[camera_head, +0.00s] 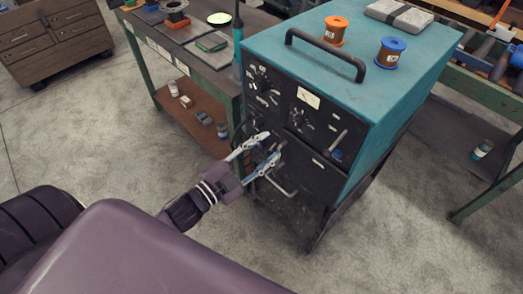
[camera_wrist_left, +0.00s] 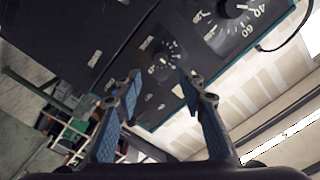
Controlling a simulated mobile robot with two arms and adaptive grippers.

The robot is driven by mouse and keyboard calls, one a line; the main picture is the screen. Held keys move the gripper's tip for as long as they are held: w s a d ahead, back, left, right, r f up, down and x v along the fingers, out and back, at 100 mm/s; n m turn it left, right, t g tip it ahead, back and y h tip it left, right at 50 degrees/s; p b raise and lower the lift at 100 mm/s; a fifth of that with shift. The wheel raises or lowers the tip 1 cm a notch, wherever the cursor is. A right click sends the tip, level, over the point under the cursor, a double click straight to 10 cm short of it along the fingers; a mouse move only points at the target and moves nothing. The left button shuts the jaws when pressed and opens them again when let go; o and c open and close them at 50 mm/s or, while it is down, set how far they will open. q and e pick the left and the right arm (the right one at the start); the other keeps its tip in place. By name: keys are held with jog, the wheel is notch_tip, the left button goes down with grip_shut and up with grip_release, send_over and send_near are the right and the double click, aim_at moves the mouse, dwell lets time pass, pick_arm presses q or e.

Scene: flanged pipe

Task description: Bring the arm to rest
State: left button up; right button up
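My left gripper (camera_head: 275,141) is open, its two fingers spread in front of the black front panel of a teal machine (camera_head: 275,48). Nothing shows between the fingers. In the left wrist view the left gripper (camera_wrist_left: 160,78) is also open and empty, with a knob and dial (camera_wrist_left: 168,58) on the panel behind the gap. I cannot tell whether the fingertips touch the panel. My left arm (camera_head: 190,205) reaches in from the lower left. My right gripper is not in view.
The machine has a black top handle (camera_head: 325,55) and carries an orange spool (camera_head: 335,30), a blue spool (camera_head: 389,53) and a grey case (camera_head: 400,15). A workbench (camera_head: 215,75) stands left, a green-framed bench (camera_head: 475,95) right. Open floor (camera_head: 110,140) lies to the left.

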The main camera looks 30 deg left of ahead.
pick_arm(q)
jog(key=shift+s+a, duration=0.25)
jog(key=shift+s, duration=0.4)
jog(key=s+a+f+n+g+y, duration=0.2)
jog(key=s+f, duration=0.1)
jog(key=f, duration=0.8)
jog(key=s+a+f+n+g+y, duration=0.1)
jog(key=s+a+f+n+g, duration=0.15)
jog(key=f, duration=0.85)
jog(key=s+a+f+n+g+y, duration=0.2)
jog(key=s+f, duration=0.1)
jog(key=f, duration=0.8)
jog(key=s+d+f+n+g, duration=0.1)
jog(key=s+f+g, duration=0.2)
jog(key=s+f, duration=0.4)
jog(key=s+d+f+n+g, duration=0.1)
jog(key=s+f+g, duration=0.2)
jog(key=s+f, duration=0.5)
jog(key=s+d+f+n+g+y+b, duration=0.1)
jog(key=s+f, duration=0.6)
jog(key=s, duration=0.8)
jog(key=shift+d+f+n+g, duration=0.4)
jog(key=shift+d+n+g, duration=0.2)
jog(key=shift+g, duration=0.65)
